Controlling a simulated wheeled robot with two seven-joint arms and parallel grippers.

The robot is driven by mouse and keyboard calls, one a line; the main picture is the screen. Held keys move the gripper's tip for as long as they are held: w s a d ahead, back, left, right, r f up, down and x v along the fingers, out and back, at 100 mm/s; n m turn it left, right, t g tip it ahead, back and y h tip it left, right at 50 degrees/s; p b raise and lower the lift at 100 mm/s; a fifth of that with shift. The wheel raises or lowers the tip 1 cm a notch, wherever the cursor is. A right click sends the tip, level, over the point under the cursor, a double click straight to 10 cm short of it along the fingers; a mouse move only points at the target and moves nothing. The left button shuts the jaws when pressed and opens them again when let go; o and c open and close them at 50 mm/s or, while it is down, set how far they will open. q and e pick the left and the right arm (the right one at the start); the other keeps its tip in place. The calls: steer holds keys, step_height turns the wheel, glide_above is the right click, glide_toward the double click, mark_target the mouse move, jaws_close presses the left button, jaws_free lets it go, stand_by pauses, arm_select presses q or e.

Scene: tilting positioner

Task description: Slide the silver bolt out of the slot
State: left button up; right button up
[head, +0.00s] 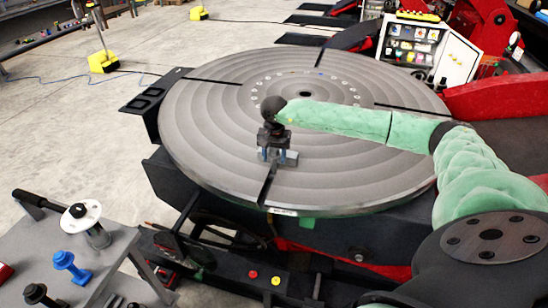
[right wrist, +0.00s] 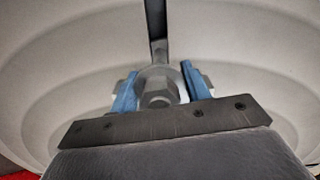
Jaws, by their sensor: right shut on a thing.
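The round grey table of the positioner (head: 210,165) has radial slots. My right gripper (head: 273,155) points down at the near slot (head: 267,186). Its blue fingers show in the right wrist view on both sides of the silver bolt (right wrist: 158,90) and are shut on it. The bolt shows a hex head or nut over a round washer-like disc. The slot (right wrist: 157,30) runs on beyond the bolt in that view. The bolt's lower part is hidden. In the head view the gripper mostly covers the bolt. My left gripper is not in view.
A grey side table (head: 120,245) at lower left holds a white-topped round part (head: 82,215), a blue bolt-like part (head: 68,264) and a black one (head: 40,294). An open white cabinet (head: 425,48) stands behind at right. The tabletop around the gripper is mostly clear.

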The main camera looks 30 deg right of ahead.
stand_by(0.6)
steer(key=s+a+b, duration=0.1)
steer(key=s+a, duration=0.4)
steer(key=a, duration=0.1)
steer(key=shift+b, duration=0.3)
stand_by(1.2)
steer(key=shift+s+r, duration=0.1)
steer(key=shift+a, duration=0.1)
steer(key=s+a+b, duration=0.2)
steer(key=s+a, duration=0.3)
steer(key=a, duration=0.1)
stand_by(1.7)
steer(key=shift+s, duration=0.1)
steer(key=shift+a, duration=0.1)
stand_by(0.4)
steer(key=shift+s+a+b, duration=1.1)
steer(key=shift+a, duration=0.1)
